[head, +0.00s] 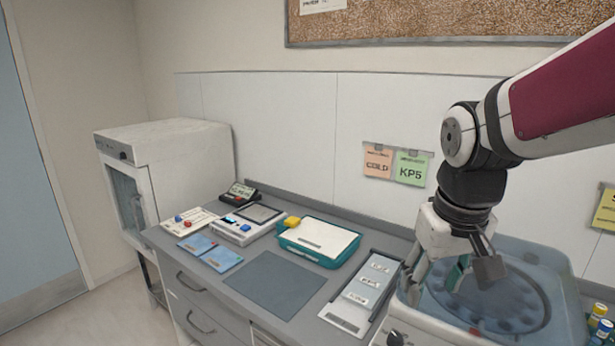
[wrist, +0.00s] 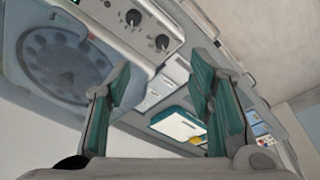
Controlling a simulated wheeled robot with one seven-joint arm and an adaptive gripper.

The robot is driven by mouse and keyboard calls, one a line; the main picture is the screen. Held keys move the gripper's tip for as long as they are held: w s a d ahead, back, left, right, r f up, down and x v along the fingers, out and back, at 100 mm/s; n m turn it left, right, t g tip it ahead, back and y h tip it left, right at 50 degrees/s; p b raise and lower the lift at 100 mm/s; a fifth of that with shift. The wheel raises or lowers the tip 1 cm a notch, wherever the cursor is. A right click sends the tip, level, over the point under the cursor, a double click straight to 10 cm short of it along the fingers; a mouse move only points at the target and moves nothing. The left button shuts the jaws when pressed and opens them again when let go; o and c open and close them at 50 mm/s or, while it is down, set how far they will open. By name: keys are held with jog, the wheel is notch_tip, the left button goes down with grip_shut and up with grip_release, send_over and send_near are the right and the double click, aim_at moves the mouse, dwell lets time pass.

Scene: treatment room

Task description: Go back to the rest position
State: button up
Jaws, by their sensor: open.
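My gripper (head: 455,275) is on the right in the head view, above the front left part of a centrifuge with a translucent bluish lid (head: 520,285). In the wrist view my gripper (wrist: 160,85) shows its two teal-padded fingers spread apart with nothing between them. The centrifuge's round rotor (wrist: 65,70) shows through the lid at the left of the wrist view. The gripper hides part of the lid in the head view, and I cannot tell whether it touches the lid.
Capped bottles (head: 600,318) stand at the right edge. A white cabinet (head: 165,170) stands far left.

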jog(key=s+r+m+t, duration=0.1)
jog(key=s+r+t, duration=0.2)
jog(key=s, duration=0.9)
jog(key=shift+s+r, duration=0.3)
jog(key=shift+r, duration=0.05)
dwell(0.9)
